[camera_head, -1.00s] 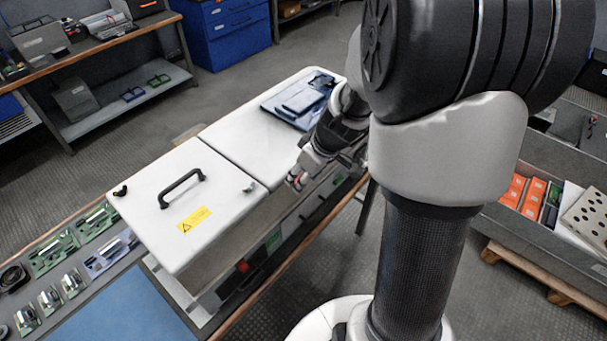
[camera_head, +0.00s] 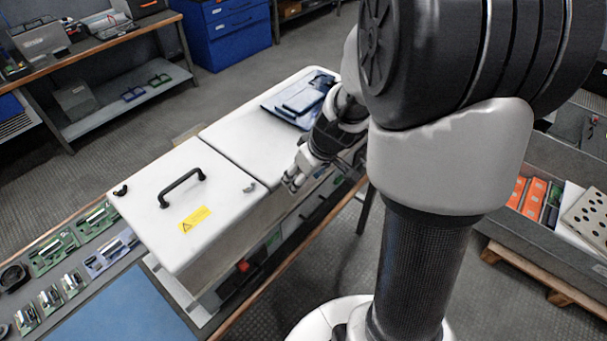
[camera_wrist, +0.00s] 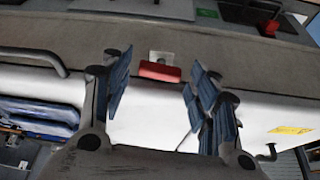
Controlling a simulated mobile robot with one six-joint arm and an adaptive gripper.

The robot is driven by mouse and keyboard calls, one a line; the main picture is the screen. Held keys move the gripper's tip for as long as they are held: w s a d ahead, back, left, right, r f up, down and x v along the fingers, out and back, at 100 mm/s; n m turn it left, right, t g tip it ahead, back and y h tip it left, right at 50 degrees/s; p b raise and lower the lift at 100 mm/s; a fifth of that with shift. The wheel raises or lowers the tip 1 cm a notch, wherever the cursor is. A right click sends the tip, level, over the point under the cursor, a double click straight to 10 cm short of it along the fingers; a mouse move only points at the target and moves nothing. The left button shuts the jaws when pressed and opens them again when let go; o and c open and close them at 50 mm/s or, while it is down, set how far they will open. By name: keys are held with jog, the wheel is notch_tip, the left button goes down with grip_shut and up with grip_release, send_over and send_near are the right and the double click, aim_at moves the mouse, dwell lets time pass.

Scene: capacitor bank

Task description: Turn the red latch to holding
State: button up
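The red latch (camera_wrist: 160,71) shows in the wrist view as a short red bar lying crosswise, against a small pale plate on the front of the white cabinet. My gripper (camera_wrist: 160,82) is open, with one blue-padded finger on each side of the latch. The fingers appear apart from it, with nothing held. In the head view my gripper (camera_head: 291,184) is at the cabinet's front edge, near the far half, and the latch cannot be made out there.
The white cabinet (camera_head: 240,204) has a black lid handle (camera_head: 182,186) and a yellow warning label (camera_head: 194,219). A second red part (camera_head: 242,265) sits low on its front. A dark blue item (camera_head: 300,97) lies on the far lid. Floor is clear beyond the bench.

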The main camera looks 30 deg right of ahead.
dwell(0.3)
jog(key=v, duration=1.2)
